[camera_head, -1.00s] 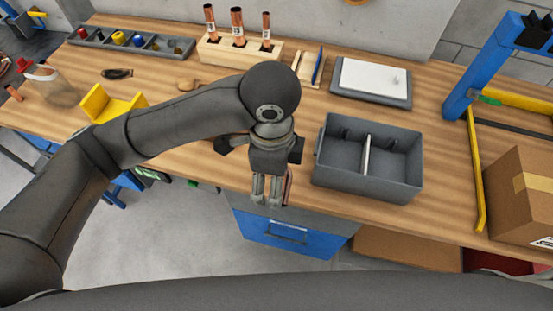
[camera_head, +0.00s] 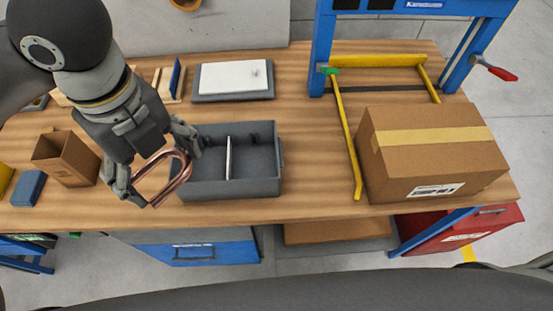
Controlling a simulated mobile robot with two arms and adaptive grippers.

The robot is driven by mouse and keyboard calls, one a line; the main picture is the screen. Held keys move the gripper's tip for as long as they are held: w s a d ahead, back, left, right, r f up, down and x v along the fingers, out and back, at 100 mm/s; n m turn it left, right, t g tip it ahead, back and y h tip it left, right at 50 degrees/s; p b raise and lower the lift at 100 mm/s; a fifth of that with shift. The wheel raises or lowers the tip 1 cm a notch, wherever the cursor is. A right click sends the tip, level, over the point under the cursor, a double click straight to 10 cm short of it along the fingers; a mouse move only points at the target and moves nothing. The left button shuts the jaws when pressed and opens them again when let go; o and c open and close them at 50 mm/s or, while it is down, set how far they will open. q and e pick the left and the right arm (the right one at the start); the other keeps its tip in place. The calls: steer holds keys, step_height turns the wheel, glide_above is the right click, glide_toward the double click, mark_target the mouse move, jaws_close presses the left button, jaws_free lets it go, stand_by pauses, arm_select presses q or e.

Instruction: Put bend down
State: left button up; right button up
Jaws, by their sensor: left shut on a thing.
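The bend (camera_head: 181,178) is a copper-coloured, U-shaped tube in the camera_head view. My left gripper (camera_head: 158,172) is shut on it, with its fingers on either side of the tube. It holds the bend at the left wall of the grey divided bin (camera_head: 262,187), overlapping the bin's left front corner in the picture. I cannot tell how high the bend is above the table. The bin has a light upright divider, and its visible compartments look empty. My right gripper is not in view.
A cardboard box (camera_head: 436,160) stands at the right on the wooden workbench (camera_head: 312,178), beside a yellow bar (camera_head: 347,140) and a blue frame (camera_head: 320,45). A small open brown box (camera_head: 66,160) stands left of my gripper. A white-topped tray (camera_head: 233,78) lies behind the bin.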

arm_select(q)
steer(key=shift+r, duration=0.2)
steer(key=w, duration=0.1)
steer(key=w+f, duration=0.2)
steer(key=w, duration=0.1)
steer(key=shift+a, duration=0.3)
steer(key=w+d+f+p, duration=0.1)
steer(key=w+f+p, duration=0.2)
steer(key=w+f, duration=0.6)
steer(key=shift+w+d+f+p, duration=0.2)
steer(key=shift+w+f+p, duration=0.15)
steer(key=shift+f, duration=1.3)
steer(key=o, duration=1)
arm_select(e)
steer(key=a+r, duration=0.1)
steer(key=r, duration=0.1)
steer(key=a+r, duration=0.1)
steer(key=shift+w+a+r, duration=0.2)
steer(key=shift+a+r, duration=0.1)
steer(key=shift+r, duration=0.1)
